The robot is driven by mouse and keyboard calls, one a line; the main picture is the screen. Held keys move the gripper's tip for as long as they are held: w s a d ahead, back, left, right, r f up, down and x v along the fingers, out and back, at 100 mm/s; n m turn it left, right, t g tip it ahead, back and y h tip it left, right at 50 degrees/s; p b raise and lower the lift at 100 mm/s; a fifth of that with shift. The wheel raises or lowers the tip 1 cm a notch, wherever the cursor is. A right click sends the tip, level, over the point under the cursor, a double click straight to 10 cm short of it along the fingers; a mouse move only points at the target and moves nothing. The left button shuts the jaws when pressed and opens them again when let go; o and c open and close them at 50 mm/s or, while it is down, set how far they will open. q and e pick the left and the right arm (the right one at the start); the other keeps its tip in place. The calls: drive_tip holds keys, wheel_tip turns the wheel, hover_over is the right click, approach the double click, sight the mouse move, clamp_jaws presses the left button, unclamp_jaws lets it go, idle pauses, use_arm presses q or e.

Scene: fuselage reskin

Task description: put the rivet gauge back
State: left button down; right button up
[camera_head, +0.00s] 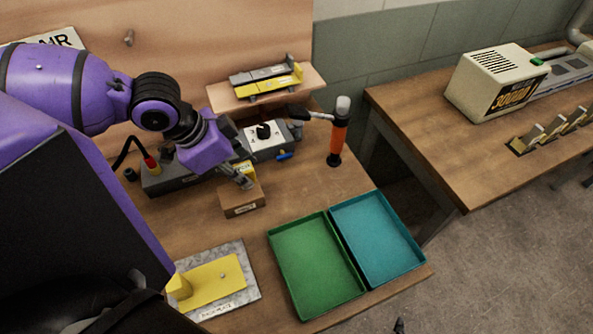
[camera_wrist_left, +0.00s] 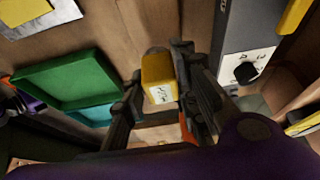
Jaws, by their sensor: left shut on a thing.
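My left gripper (camera_head: 240,176) is shut on a small yellow block with a white label, which I take to be the rivet gauge (camera_head: 246,169). In the left wrist view the gauge (camera_wrist_left: 158,72) sits between the two dark fingers (camera_wrist_left: 157,88). In the head view the gripper partly hides the gauge, just above a small wooden block (camera_head: 243,199) with a label on its front. I cannot tell whether gauge and block touch. A dark tip at the bottom edge of the head view may be my right gripper (camera_head: 399,325); its jaws cannot be made out.
A grey unit with a white dial panel (camera_head: 266,141) lies behind the gripper. An orange-handled tool (camera_head: 338,132) stands to its right. A green tray (camera_head: 314,262) and a teal tray (camera_head: 377,237) lie in front. A yellow plate (camera_head: 213,284) is front left. A small shelf (camera_head: 222,100) juts out behind.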

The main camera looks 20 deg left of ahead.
use_arm(q)
drive_tip(key=w+d+f+b, duration=0.1)
drive_tip(key=w+d+f, duration=0.1)
drive_tip(key=shift+w+d+f, duration=0.35)
drive_tip(key=w+d, duration=0.1)
drive_tip(key=w+f+b, duration=0.1)
drive_tip(key=w+d, duration=0.1)
drive_tip(key=shift+w+d+f, duration=0.2)
drive_tip(key=shift+d+f, duration=0.15)
drive_tip(key=shift+f, duration=0.05)
drive_tip(key=shift+w+d+f, duration=0.2)
drive_tip(key=shift+w+d, duration=0.1)
drive_tip(key=shift+w, duration=0.2)
drive_tip(key=shift+w+d+f+b, duration=0.35)
drive_tip(key=shift+w+d+f, duration=0.6)
drive_tip(key=shift+w+f, duration=0.15)
use_arm(e)
drive_tip(key=f, duration=0.1)
drive_tip(key=s+f, duration=0.1)
drive_tip(key=shift+s+d+f, duration=0.15)
drive_tip(key=shift+d+f, duration=0.2)
drive_tip(key=shift+d, duration=0.05)
use_arm(q)
drive_tip(key=shift+s, duration=0.1)
use_arm(e)
drive_tip(key=shift+s, duration=0.15)
